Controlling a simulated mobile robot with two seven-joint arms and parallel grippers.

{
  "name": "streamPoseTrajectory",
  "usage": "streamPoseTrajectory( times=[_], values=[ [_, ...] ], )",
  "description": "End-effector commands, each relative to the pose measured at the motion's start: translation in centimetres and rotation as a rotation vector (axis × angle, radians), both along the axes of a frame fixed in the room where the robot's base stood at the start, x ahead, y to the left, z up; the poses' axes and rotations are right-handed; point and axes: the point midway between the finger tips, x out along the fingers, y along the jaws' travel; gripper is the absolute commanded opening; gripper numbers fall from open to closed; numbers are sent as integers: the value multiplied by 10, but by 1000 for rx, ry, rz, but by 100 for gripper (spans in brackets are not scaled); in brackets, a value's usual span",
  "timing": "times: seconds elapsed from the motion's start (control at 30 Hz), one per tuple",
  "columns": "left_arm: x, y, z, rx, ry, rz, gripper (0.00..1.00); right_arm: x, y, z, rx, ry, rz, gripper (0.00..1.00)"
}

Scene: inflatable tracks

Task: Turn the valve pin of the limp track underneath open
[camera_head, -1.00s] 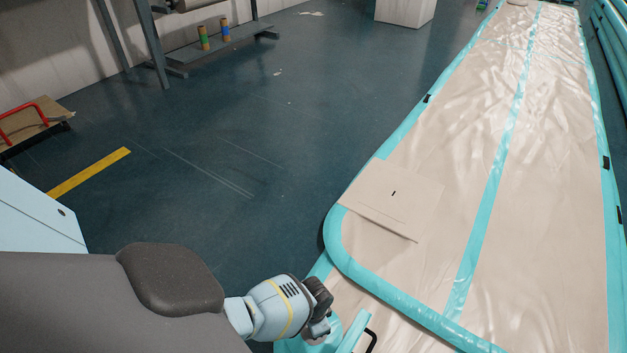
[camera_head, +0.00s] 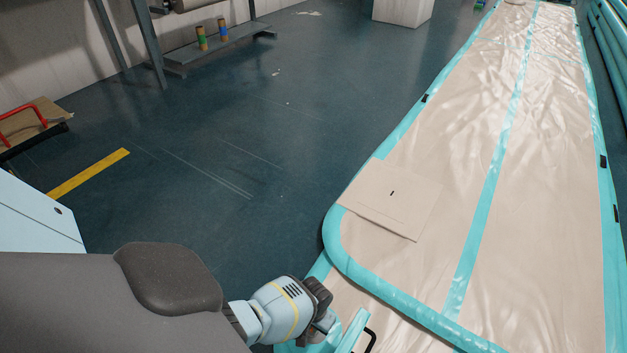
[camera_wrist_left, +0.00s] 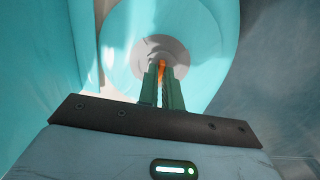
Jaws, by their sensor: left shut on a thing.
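The limp track underneath (camera_head: 342,296) shows its beige top and turquoise edge below the end of the upper track (camera_head: 345,258). My left gripper (camera_wrist_left: 163,84) is at its turquoise side; in the head view the wrist is at the bottom centre and the fingertips are hard to see. In the left wrist view a round grey valve (camera_wrist_left: 143,58) sits in the turquoise wall (camera_wrist_left: 199,30). The two green fingers are shut on the orange valve pin (camera_wrist_left: 162,68) at its middle. The fingers hide most of the pin, so its exact turn angle cannot be told. My right gripper is not in view.
A flat beige sheet (camera_head: 392,197) lies on the upper track's near left corner. A black handle (camera_head: 370,341) is just right of my left gripper. A rack (camera_head: 215,42) with tape rolls stands at the back.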

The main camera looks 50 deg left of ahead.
Motion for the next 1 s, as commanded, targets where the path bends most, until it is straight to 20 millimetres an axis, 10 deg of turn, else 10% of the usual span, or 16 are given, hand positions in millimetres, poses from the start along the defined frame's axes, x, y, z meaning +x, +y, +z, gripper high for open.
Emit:
streamPoseTrajectory(
  times=[0.4,0.6,1.0],
  values=[
    [0,-1,0,-1,1,10,0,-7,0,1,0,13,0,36],
    [0,0,0,-1,1,9,28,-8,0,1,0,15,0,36],
    [0,0,5,-1,0,8,28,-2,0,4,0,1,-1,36]
  ],
)
